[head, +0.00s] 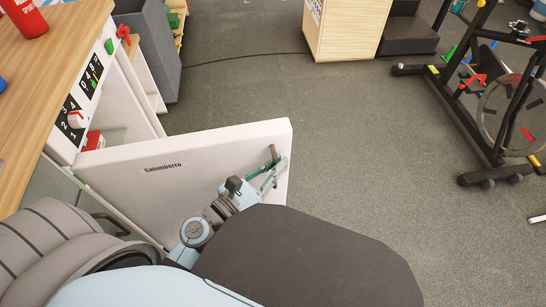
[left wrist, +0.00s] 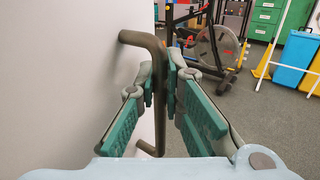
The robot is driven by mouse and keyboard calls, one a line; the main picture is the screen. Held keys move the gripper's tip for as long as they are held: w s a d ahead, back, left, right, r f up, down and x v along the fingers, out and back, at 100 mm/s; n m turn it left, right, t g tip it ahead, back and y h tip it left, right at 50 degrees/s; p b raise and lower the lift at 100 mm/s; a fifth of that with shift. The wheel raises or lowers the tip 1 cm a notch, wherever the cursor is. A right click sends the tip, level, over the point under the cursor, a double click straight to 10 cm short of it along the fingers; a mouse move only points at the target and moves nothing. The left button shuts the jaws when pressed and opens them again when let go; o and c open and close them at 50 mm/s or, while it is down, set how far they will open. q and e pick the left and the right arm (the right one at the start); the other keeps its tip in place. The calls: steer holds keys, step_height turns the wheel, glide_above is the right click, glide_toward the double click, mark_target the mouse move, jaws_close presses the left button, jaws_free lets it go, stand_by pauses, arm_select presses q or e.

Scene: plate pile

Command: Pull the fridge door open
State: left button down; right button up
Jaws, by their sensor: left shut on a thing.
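The white fridge door (head: 215,160), marked "Calomberro", stands swung out wide from the cabinet under the wooden counter. It fills the left side of the left wrist view (left wrist: 70,75). Its bar handle (head: 272,153) is near the door's free edge and shows as a dark bent bar in the left wrist view (left wrist: 159,75). My left gripper (head: 270,173) is shut around the handle, with its green-padded fingers on both sides of the bar in the left wrist view (left wrist: 163,85). My right gripper is not in view.
The wooden counter (head: 50,70) bears a red cup (head: 24,17). A grey bin (head: 152,45) stands beyond the cabinet. An exercise bike (head: 490,110) stands at the right. The carpet right of the door is clear.

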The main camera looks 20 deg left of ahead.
arm_select(q)
steer(key=shift+f, duration=0.1)
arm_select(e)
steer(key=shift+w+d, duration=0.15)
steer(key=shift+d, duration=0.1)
arm_select(q)
steer(key=c, duration=2)
jaws_free()
steer(key=shift+o, duration=0.2)
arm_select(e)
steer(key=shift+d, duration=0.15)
